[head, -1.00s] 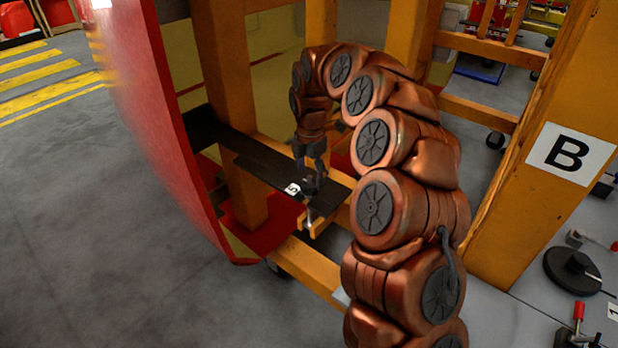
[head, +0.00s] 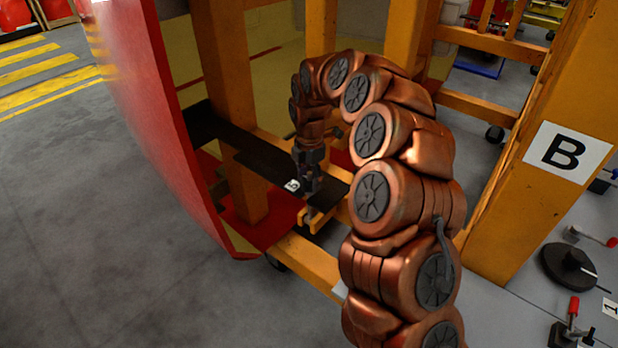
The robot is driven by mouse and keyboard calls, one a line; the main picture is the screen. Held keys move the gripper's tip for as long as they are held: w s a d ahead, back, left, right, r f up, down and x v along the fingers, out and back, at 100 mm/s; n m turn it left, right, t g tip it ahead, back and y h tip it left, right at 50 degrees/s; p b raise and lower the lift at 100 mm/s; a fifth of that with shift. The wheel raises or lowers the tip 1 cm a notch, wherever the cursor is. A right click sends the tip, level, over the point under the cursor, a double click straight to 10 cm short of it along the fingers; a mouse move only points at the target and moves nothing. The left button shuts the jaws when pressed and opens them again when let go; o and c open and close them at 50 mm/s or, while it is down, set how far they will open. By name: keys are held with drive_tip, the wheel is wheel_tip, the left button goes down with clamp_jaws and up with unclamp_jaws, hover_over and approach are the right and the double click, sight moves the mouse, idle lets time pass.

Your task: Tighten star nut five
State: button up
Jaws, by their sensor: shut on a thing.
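Star nut five is a small dark knob at the end of the black bar (head: 262,172), beside a white label reading 5 (head: 292,186). My gripper (head: 309,186) points down onto this spot from above, its fingers around the nut. The fingers are shut on it and hide most of it. A small orange block (head: 317,221) sits just below the fingers, at the lower frame beam.
The curved red nosecone panel (head: 170,130) stands to the left. Orange posts and beams (head: 236,90) surround the bar. A post with a B sign (head: 567,152) rises on the right, near red-handled clamps (head: 573,318). Open grey floor lies left.

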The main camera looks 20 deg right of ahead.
drive_tip(key=shift+a, duration=0.1)
drive_tip(key=c, duration=0.4)
drive_tip(key=shift+f, duration=0.1)
